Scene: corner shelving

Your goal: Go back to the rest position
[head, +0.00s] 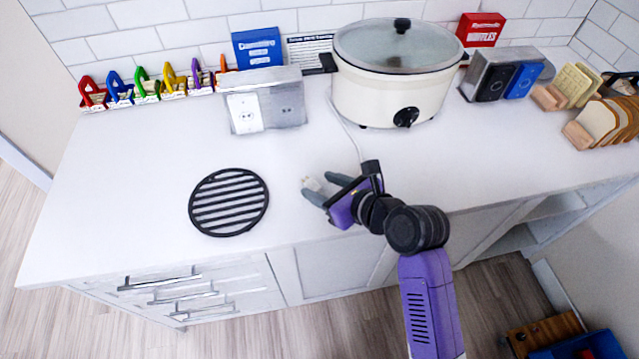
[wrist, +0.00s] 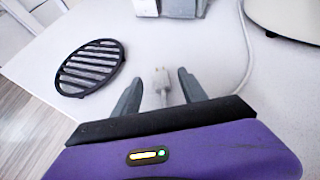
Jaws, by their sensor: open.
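My gripper (head: 320,184) is low over the white counter (head: 130,190), near its front edge. It also shows in the wrist view (wrist: 160,77), with its two grey fingers apart. A white plug (wrist: 161,80) lies between the fingers, with a gap on each side. Its prongs point away from my gripper. A pale cord (wrist: 247,60) runs at the right in the wrist view. In the head view a cord leads up toward the slow cooker (head: 385,98). My gripper hides part of the cord.
A black round grate (head: 229,202) lies left of my gripper. Behind stands a metal box with an outlet (head: 246,113). A second metal box (head: 485,77) and toast racks (head: 600,118) stand at the right. Colored clips (head: 120,88) line the back left. The left counter is mostly clear.

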